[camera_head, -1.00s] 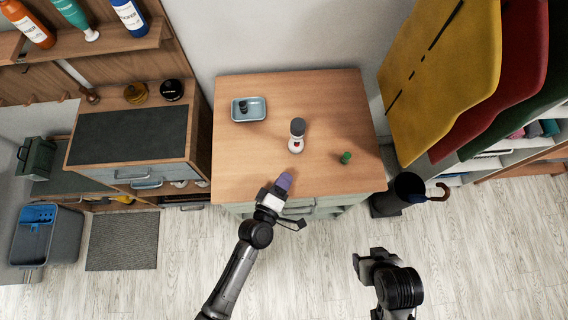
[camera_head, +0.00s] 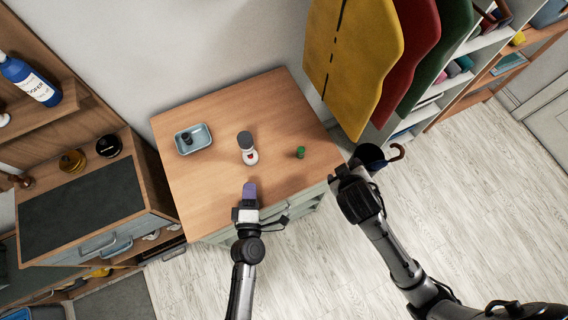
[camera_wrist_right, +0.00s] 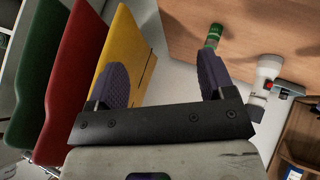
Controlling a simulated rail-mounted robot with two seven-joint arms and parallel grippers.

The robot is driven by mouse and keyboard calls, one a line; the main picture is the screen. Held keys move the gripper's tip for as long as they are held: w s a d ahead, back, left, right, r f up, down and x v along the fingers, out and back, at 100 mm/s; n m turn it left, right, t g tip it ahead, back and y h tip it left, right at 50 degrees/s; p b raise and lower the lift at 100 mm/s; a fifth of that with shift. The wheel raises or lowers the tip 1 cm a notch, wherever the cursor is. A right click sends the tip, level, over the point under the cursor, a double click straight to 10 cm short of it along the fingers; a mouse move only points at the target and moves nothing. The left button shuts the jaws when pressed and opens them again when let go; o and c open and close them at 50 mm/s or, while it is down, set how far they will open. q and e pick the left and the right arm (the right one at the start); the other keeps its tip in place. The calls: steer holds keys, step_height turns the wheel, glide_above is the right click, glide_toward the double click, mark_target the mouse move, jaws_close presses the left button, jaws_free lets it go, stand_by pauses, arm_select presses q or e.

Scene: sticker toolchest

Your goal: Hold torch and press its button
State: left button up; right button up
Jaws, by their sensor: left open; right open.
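A white object with a dark grey end and a red mark (camera_head: 248,153), which looks like the torch, is on the wooden table near its middle. My left gripper (camera_head: 250,190) is open and empty, just in front of the torch and apart from it.
A small green cylinder (camera_head: 300,152) stands right of the torch. A blue-grey tray (camera_head: 205,136) with a small dark item is at the table's back left. A yellow hanging panel (camera_head: 350,60) and a dark bin (camera_head: 369,156) are beyond the right edge. Much of the tabletop is bare.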

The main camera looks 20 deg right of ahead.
steer(key=w+d+r+n+t+h, duration=0.1)
steer(key=w+r+n+t+h, duration=0.3)
steer(key=w, duration=0.3)
steer(key=n+t+y, duration=0.2)
steer(key=n+y, duration=1.6)
steer(key=n, duration=1.8)
glide_toward(251, 143)
steer(key=x, duration=1.2)
